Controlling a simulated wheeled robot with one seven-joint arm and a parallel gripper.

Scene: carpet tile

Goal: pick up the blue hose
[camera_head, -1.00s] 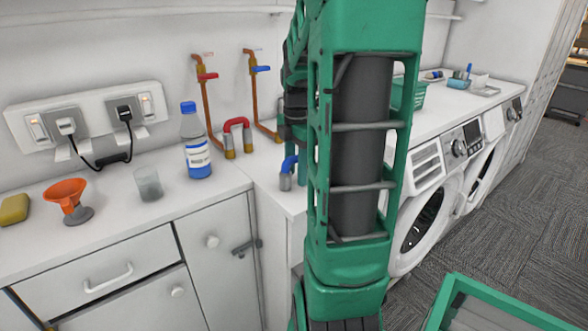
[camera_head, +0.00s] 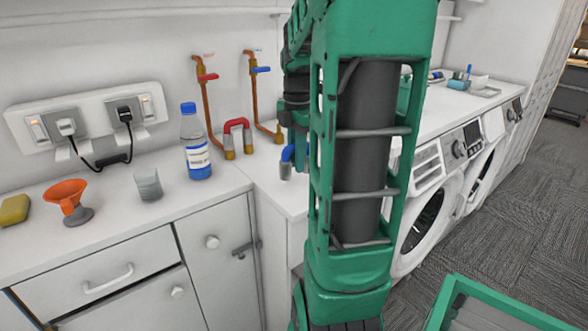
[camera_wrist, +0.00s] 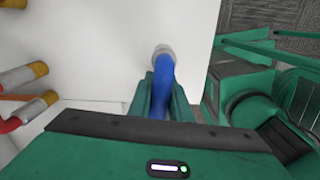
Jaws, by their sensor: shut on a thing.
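The blue hose (camera_wrist: 162,84) shows in the wrist view with a grey end fitting (camera_wrist: 163,50). My gripper (camera_wrist: 161,95) is shut on the hose, one green finger on each side of it. In the head view the blue hose (camera_head: 287,154) stands on the white counter near the corner, left of my arm, with its grey end (camera_head: 286,170) low. My arm hides part of the hose and the gripper there. I cannot tell whether the hose touches the counter.
A blue-capped bottle (camera_head: 195,145), a grey cup (camera_head: 147,184), an orange funnel (camera_head: 67,196) and a yellow sponge (camera_head: 14,209) stand along the left counter. Washing machines (camera_head: 428,215) are at right.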

